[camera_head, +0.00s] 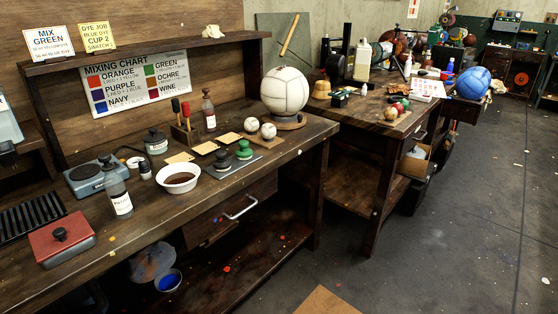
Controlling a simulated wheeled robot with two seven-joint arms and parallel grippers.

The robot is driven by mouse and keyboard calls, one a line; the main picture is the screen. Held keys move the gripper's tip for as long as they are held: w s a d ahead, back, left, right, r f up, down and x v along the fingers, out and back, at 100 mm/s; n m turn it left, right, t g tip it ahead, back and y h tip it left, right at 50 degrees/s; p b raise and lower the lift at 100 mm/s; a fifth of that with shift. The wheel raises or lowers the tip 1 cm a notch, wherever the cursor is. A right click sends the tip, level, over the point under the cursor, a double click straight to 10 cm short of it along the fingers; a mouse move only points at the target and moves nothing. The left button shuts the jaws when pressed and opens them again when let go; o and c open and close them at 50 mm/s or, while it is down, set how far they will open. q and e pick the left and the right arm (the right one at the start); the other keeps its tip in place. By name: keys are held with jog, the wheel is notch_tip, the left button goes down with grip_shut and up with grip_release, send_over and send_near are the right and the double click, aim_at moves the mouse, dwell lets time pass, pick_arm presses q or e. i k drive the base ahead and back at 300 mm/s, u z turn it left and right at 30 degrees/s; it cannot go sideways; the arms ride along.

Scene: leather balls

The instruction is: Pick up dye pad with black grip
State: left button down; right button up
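Two small round pads with knob grips stand side by side on a dark grey mat (226,172) on the near workbench. The left pad (222,160) has a dark, blackish grip and a greenish base. The right pad (244,150) looks greener. At this size I cannot tell their grip colours surely. A red flat block (57,245) with a black knob lies at the bench's front left. Neither of my grippers is in view.
A large white ball (284,90) sits on a stand at the right. Floor (440,240) is open at right.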

aim_at(222, 164)
jog(key=z, duration=0.15)
jog(key=i, duration=0.85)
jog(key=u, duration=0.3)
